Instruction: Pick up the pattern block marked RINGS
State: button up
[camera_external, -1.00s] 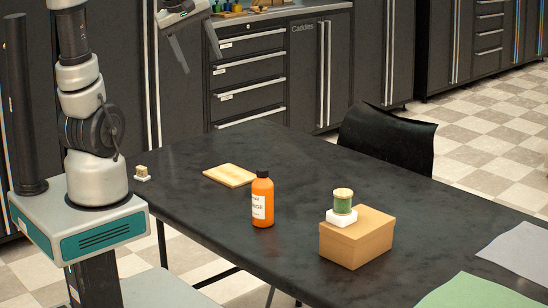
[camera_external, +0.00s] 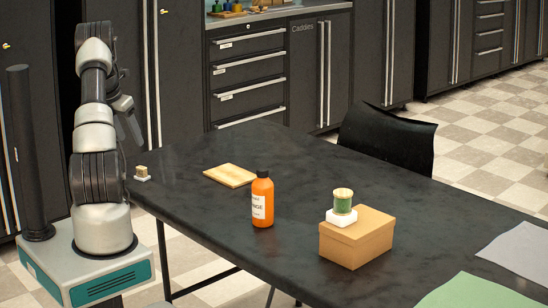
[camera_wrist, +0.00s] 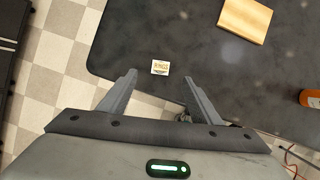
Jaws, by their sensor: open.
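A small tan block on a white base (camera_external: 142,173) stands at the left corner of the dark table in the external view. In the wrist view it is a small pale block with orange lettering (camera_wrist: 160,68) that appears to read RINGS. My gripper (camera_wrist: 160,78) is open and empty. Its two fingers are spread left and right of the block in the wrist view, and the block lies beyond them on the table, untouched. In the external view my gripper (camera_external: 132,122) hangs above the left end of the table, with the fingers partly hard to make out.
A wooden board (camera_external: 229,175) lies right of the block. An orange bottle (camera_external: 262,203) stands further right. A cardboard box (camera_external: 357,240) carries a green spool (camera_external: 343,205) on a white base. A black chair (camera_external: 385,138) stands behind the table (camera_external: 290,165). The table around the block is clear.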

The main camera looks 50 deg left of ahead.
jog(key=b, duration=0.1)
send_near(141, 167)
jog(key=x, duration=0.5)
jog(key=shift+w+a+r, duration=0.15)
jog(key=shift+w, duration=0.15)
jog(key=shift+w+f+b, duration=0.1)
jog(key=shift+f+b, duration=0.2)
jog(key=shift+f, duration=0.25)
jog(key=x, duration=0.2)
jog(key=b+x, duration=0.1)
jog(key=x, duration=0.1)
jog(key=shift+s+d+f, duration=0.15)
jog(key=shift+s+d, duration=0.05)
jog(key=c, duration=1.1)
